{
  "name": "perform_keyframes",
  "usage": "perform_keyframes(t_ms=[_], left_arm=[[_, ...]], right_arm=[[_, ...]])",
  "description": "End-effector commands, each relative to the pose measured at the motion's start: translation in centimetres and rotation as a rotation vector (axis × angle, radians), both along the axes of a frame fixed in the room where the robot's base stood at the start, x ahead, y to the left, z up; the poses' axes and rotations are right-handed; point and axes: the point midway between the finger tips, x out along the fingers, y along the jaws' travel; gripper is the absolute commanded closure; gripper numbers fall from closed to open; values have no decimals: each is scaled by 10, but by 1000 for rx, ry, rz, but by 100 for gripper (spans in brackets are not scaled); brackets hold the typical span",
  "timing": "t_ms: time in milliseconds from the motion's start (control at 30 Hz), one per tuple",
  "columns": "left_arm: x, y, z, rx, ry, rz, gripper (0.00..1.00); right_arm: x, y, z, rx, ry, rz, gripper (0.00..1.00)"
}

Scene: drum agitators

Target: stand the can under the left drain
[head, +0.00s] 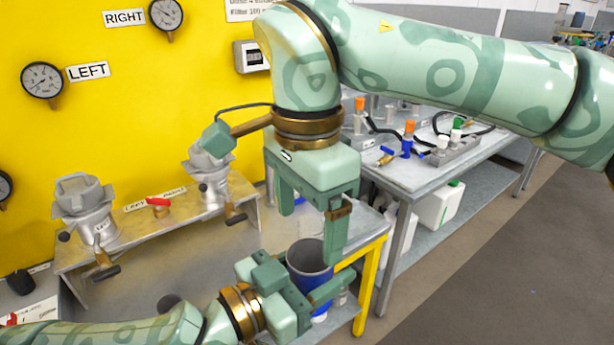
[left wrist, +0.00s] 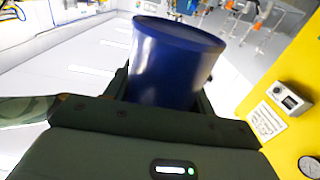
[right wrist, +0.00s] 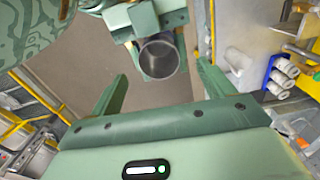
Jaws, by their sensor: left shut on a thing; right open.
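The can (head: 308,262) is dark blue outside with an open top and a grey inside. My left gripper (head: 315,290) is shut on it and holds it at the front of the metal bench. The can also fills the jaws in the left wrist view (left wrist: 172,65), and its open mouth shows in the right wrist view (right wrist: 160,60). My right gripper (head: 312,222) is open and empty, just above and behind the can. The left drain (head: 84,212) is a grey metal fitting with a tap handle, at the left of the raised shelf, well left of the can.
A similar right drain (head: 207,172) stands on the shelf (head: 128,228), with a red-handled valve (head: 157,202) between them. The bench surface (head: 200,262) below is largely bare. A side table (head: 400,185) with fittings stands at the right. Gauges hang on the yellow wall.

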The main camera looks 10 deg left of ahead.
Motion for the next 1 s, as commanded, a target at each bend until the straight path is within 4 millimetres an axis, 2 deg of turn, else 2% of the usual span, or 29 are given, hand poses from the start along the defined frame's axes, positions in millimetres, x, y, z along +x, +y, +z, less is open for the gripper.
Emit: perform_keyframes(t_ms=[100,233,400,600,633,800,867,900,967,1000], left_arm=[[0,0,0,0,0,0,68],[0,0,0,0,0,0,68],[0,0,0,0,0,0,68],[0,0,0,0,0,0,68],[0,0,0,0,0,0,68],[0,0,0,0,0,-1,68],[0,0,0,0,0,-1,68],[-1,0,0,-1,-1,-2,40],[-1,-1,0,-1,-1,-2,23],[-1,0,0,-1,-1,-2,20]], right_arm=[[-1,0,-21,1,4,1,19],[-1,0,-36,1,2,0,19],[0,0,-43,2,1,-1,19],[0,0,-44,2,-1,-1,19],[0,0,-44,2,-1,-1,22],[0,0,-43,2,-1,-1,67],[0,1,-43,3,-1,-1,67],[0,1,-43,3,-1,-1,67],[0,1,-43,4,-2,0,67],[0,1,-43,3,-1,-1,67]])
